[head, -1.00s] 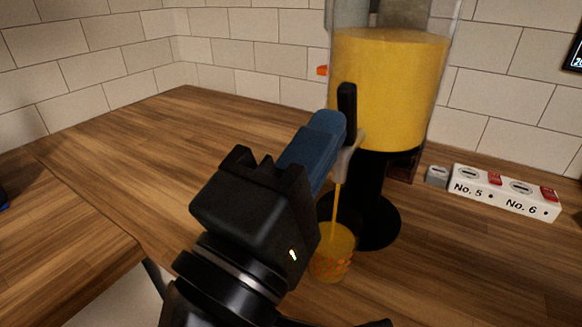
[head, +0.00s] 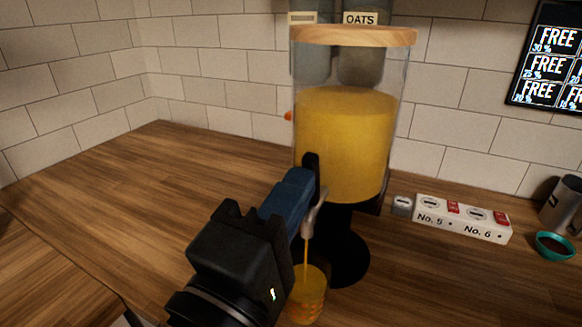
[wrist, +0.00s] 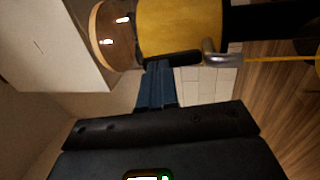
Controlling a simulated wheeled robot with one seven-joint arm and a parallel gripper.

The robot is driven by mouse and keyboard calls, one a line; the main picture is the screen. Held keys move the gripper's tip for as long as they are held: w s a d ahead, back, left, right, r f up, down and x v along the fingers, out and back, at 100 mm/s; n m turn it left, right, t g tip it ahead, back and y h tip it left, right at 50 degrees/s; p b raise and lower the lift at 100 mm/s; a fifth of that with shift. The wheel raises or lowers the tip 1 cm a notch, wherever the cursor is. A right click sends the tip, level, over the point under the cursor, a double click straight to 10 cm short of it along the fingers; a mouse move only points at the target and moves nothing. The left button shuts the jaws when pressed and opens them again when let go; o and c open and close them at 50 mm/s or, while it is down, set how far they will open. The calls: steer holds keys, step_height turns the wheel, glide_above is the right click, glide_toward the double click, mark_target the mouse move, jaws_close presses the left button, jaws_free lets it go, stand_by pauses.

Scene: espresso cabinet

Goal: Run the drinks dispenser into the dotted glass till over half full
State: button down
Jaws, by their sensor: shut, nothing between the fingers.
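The drinks dispenser (head: 345,140) is a clear tank of orange-yellow drink with a wooden lid on a black stand. A thin stream runs from its metal spout (head: 312,215) into the dotted glass (head: 306,300) below. The glass has orange dots and stands upright; drink shows inside, but its exact level is hard to read. My gripper (head: 304,180) is shut and empty, its blue fingers against or very near the black tap lever (head: 311,172). In the wrist view the fingers (wrist: 158,68) lie beside the lever (wrist: 172,60), and the stream runs from the spout (wrist: 210,55).
A white socket strip marked No. 5 and No. 6 (head: 462,220) lies right of the dispenser. A teal bowl (head: 556,246) and a metal pitcher (head: 562,205) stand farther right. Jars, one marked OATS (head: 360,18), stand behind. The counter (head: 150,200) at left is clear.

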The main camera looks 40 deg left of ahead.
steer(key=w+r+g+p, duration=0.1)
steer(key=p, duration=0.3)
steer(key=shift+a, duration=0.15)
stand_by(0.4)
